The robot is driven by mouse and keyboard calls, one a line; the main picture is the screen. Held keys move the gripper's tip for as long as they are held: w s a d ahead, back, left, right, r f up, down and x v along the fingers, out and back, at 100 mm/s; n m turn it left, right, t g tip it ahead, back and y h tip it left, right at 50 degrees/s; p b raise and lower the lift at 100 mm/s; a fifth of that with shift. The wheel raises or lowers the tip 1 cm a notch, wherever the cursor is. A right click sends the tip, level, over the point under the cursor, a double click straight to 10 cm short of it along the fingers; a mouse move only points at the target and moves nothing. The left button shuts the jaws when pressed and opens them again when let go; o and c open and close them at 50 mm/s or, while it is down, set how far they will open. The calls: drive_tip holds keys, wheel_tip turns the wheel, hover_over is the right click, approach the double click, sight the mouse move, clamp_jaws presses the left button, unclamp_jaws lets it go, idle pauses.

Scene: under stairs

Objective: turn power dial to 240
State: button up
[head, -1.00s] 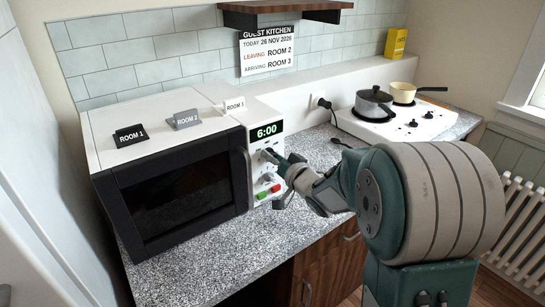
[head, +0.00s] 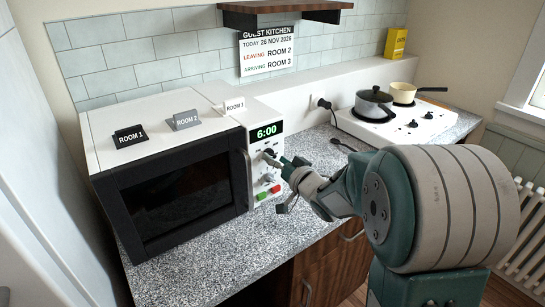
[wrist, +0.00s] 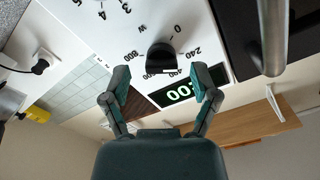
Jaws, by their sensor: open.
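The power dial (wrist: 160,59) is a black knob on the microwave's white control panel, ringed by printed numbers including 0, 240, 400 and 800. The wrist view shows the panel upside down, and I cannot tell for sure which number the knob points to. In the head view the dial (head: 268,154) sits below the green 6:00 display (head: 267,130). My gripper (wrist: 162,80) is open, with one finger on each side just short of the dial, apart from it. In the head view my gripper (head: 283,170) partly covers the panel.
Green and red buttons (head: 268,192) sit below the dial. The microwave's door handle (head: 248,178) runs left of the panel. A hob (head: 410,125) with a grey pot and a cream pan stands at the back right. Room signs stand on the microwave.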

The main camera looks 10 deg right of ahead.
drive_tip(key=v, duration=1)
drive_tip(key=shift+s, duration=0.15)
drive_tip(key=s+a+g+h, duration=0.1)
drive_tip(key=s+g+h, duration=0.1)
drive_tip(key=s, duration=0.5)
drive_tip(key=s+a+n+g+h, duration=0.1)
drive_tip(key=s+a+g+h, duration=0.1)
drive_tip(key=s+g, duration=0.3)
drive_tip(key=s+a+g+h, duration=0.1)
drive_tip(key=s+g, duration=0.3)
drive_tip(key=s, duration=0.7)
drive_tip(key=shift+a+n+h, duration=0.3)
drive_tip(key=shift+a+h, duration=0.05)
drive_tip(key=shift+h, duration=0.55)
